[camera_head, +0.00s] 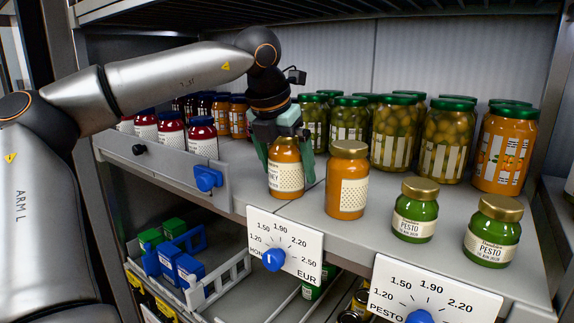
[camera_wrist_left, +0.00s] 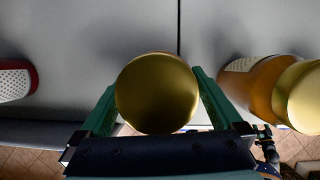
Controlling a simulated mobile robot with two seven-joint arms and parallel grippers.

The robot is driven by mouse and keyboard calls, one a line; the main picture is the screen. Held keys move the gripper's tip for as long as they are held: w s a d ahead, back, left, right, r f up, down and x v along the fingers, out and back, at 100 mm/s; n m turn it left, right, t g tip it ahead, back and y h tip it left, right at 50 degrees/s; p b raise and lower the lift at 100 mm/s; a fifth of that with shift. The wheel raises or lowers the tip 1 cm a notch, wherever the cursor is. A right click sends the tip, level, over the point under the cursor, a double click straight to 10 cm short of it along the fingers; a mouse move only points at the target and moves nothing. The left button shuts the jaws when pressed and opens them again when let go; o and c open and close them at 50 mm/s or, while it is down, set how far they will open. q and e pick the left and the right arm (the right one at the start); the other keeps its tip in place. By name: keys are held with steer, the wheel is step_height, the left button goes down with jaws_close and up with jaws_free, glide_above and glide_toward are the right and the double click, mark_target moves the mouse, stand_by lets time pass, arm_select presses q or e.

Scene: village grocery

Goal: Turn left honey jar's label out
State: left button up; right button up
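The left honey jar (camera_head: 286,177) is amber and stands upright on the shelf near its front edge. Its pale label faces partly forward, with only the end of the lettering showing at the left and a patterned part to the right. My left gripper (camera_head: 288,163) reaches down over it from above, one green finger on each side, close against the jar. In the left wrist view the gold lid (camera_wrist_left: 157,93) sits between the fingers of the gripper (camera_wrist_left: 156,85), with almost no gap. My right gripper is in neither view.
A second honey jar (camera_head: 347,180), its dotted label side forward, stands close on the right. Two green pesto jars (camera_head: 415,210) stand further right. Tall pickle jars (camera_head: 396,132) are behind. A price plate (camera_head: 285,246) hangs on the shelf front.

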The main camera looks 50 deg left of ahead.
arm_select(q)
steer(key=v, duration=1.2)
steer(key=shift+r, duration=0.3)
steer(key=shift+s, duration=0.1)
